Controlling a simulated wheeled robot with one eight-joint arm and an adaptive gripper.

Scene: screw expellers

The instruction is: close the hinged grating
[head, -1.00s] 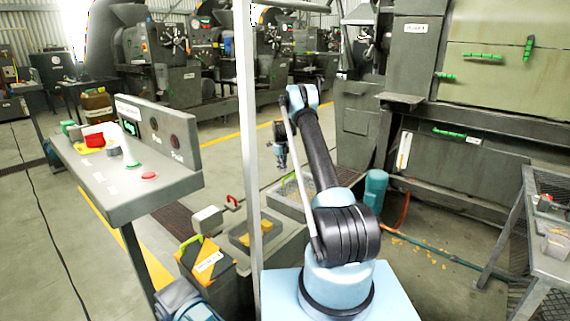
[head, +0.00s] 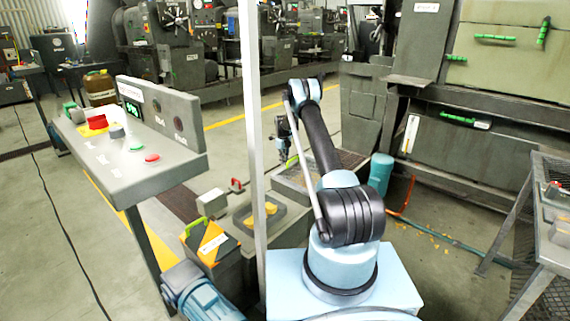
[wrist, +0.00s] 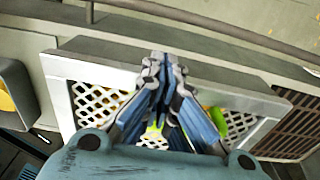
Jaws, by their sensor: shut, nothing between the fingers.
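The grating shows in the wrist view as a pale metal frame (wrist: 60,92) around a diamond mesh. In the head view a grey framed unit (head: 290,187), which looks like the same grating, lies on the floor-level housing beyond my arm. A green handle (wrist: 219,121) shows at the mesh, partly hidden behind my fingers. My gripper (wrist: 161,58) is shut and empty, in front of the grating's middle in the wrist view. In the head view my gripper (head: 284,152) hangs above the grating's far left side. I cannot tell contact or the grating's exact angle.
A pale post (head: 253,150) stands left of my arm. A control desk (head: 120,185) with buttons is at the left. A dark slatted floor grille (wrist: 292,128) is beside the grating. A mesh-topped table (head: 555,185) stands right.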

